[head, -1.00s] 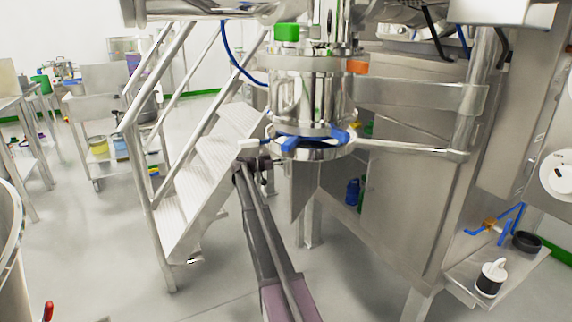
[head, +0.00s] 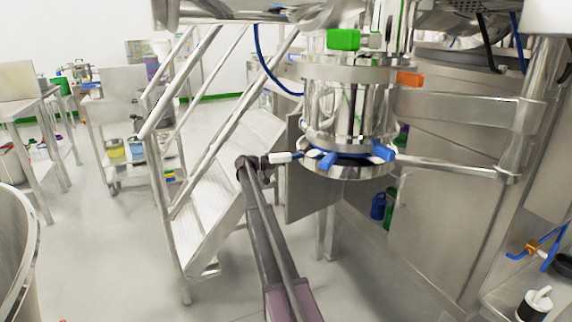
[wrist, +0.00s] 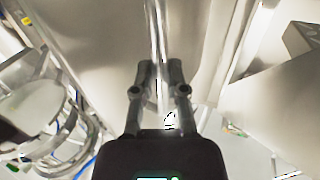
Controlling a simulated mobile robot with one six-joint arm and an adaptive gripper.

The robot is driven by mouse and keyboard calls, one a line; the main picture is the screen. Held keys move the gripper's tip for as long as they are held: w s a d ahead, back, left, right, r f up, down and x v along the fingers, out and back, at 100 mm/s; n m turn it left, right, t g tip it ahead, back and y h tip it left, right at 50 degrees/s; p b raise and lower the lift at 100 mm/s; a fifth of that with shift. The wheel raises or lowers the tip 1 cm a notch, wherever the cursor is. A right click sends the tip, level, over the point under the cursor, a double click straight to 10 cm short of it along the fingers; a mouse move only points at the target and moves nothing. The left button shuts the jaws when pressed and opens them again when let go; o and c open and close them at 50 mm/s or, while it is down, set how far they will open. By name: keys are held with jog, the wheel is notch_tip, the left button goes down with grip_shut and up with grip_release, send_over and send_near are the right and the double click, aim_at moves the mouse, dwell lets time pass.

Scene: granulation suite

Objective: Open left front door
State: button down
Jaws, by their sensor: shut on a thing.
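In the wrist view my gripper (wrist: 160,70) is shut on a shiny upright strip of the door (wrist: 154,30). I cannot tell whether that strip is its handle or its edge.
The steel vessel (head: 345,112) with blue clamp levers hangs close above and right of my gripper. White steps (head: 215,190) with rails stand close on the left. A blue bottle (head: 378,205) and a green one (head: 390,208) are inside the cabinet. Floor at front is clear.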

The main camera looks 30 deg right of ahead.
jog(key=shift+s+d, duration=0.1)
jog(key=shift+d, duration=0.55)
jog(key=c, duration=0.7)
grip_release()
jog(key=shift+a, duration=0.25)
jog(key=shift+a, duration=0.15)
jog(key=shift+v, duration=3.65)
